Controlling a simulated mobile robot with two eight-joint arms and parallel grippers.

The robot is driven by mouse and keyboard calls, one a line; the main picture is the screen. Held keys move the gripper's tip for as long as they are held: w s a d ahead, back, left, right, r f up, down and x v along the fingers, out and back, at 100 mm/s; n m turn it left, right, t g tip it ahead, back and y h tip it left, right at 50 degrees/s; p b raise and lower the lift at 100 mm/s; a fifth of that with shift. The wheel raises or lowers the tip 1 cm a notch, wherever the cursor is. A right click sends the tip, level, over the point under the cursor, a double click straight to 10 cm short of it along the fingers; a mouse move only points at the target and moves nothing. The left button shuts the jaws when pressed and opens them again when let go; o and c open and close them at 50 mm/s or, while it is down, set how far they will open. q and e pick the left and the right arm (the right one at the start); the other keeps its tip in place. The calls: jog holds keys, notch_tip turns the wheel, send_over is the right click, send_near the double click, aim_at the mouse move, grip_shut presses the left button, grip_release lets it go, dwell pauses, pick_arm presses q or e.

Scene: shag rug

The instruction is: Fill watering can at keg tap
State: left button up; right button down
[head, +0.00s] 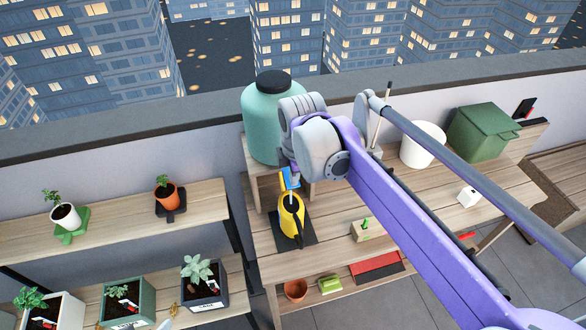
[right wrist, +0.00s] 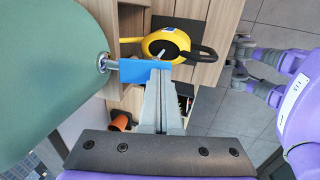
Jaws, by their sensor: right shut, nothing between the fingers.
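The teal keg (head: 272,120) with a black lid stands on a raised wooden shelf at the back left of the bench. Its metal tap (right wrist: 103,62) has a blue lever (right wrist: 132,70). The yellow watering can (head: 290,214) stands upright on a dark mat (head: 308,236) below and in front of the tap; in the right wrist view the can (right wrist: 168,42) shows its black handle. My right gripper (right wrist: 160,76) is shut and empty, its tips right at the blue lever's end; I cannot tell whether they touch. The water level is not clear.
A white bucket (head: 422,145) and a green lidded bin (head: 482,130) stand at the back right of the bench. A small wooden block (head: 368,230) and a white object (head: 468,196) lie on it. Potted plants fill the shelves at left. My purple right arm crosses the bench.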

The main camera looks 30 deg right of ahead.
pick_arm(q)
jog(key=shift+r, duration=0.1)
pick_arm(e)
jog(key=shift+r, duration=0.1)
pick_arm(q)
jog(key=shift+w+r+p, duration=0.3)
jog(key=shift+r+p, duration=0.2)
jog(key=shift+r, duration=0.1)
pick_arm(e)
jog(key=shift+r, duration=0.75)
